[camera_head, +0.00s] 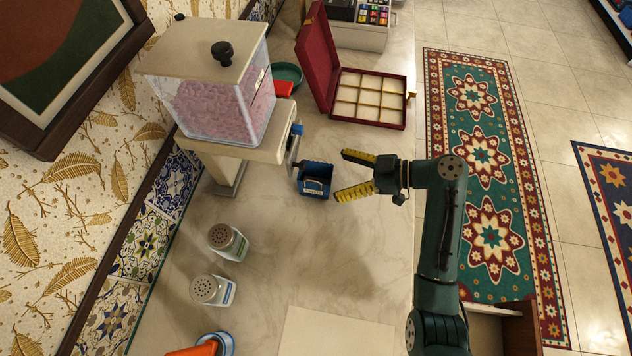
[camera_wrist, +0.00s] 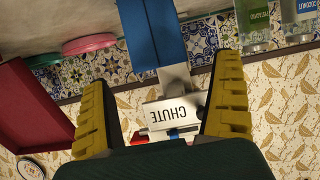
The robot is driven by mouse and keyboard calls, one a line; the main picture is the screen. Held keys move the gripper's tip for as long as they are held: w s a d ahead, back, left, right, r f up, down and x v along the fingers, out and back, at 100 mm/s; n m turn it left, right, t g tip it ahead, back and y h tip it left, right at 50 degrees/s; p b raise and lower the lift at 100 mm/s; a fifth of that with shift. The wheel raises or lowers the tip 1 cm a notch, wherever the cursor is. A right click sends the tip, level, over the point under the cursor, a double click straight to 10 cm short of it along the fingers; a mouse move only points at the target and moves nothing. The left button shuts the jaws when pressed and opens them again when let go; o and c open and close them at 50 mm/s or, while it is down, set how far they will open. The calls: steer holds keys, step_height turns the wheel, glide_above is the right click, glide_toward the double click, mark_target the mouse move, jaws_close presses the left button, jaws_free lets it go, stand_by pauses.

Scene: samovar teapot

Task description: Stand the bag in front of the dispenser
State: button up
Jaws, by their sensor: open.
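The dispenser (camera_head: 222,100) has a clear bin of pink pieces, a cream lid with a black knob, and a cream stand. A small blue bag (camera_head: 315,179) with an open, dark top and a pale label stands upright on the counter, just right of the dispenser's outlet side. My gripper (camera_head: 342,175) is open and empty, right of the bag, its yellow-padded fingers pointing at it with a small gap. In the wrist view the blue bag (camera_wrist: 152,35) shows beyond the fingers, cut off by the top edge. The white chute marked CHUTE (camera_wrist: 176,114) appears between the fingers.
Two shakers (camera_head: 227,242) (camera_head: 213,290) stand at the front left. A red box (camera_head: 366,122) with an open lid and pale compartments lies behind my gripper. A green dish (camera_head: 287,74) is near the dispenser. The counter in front of the bag is clear.

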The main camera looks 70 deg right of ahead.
mark_target(301, 174)
steer(key=x, duration=0.7)
steer(key=shift+r, duration=0.15)
steer(key=c, duration=1.1)
steer(key=shift+c, duration=0.4)
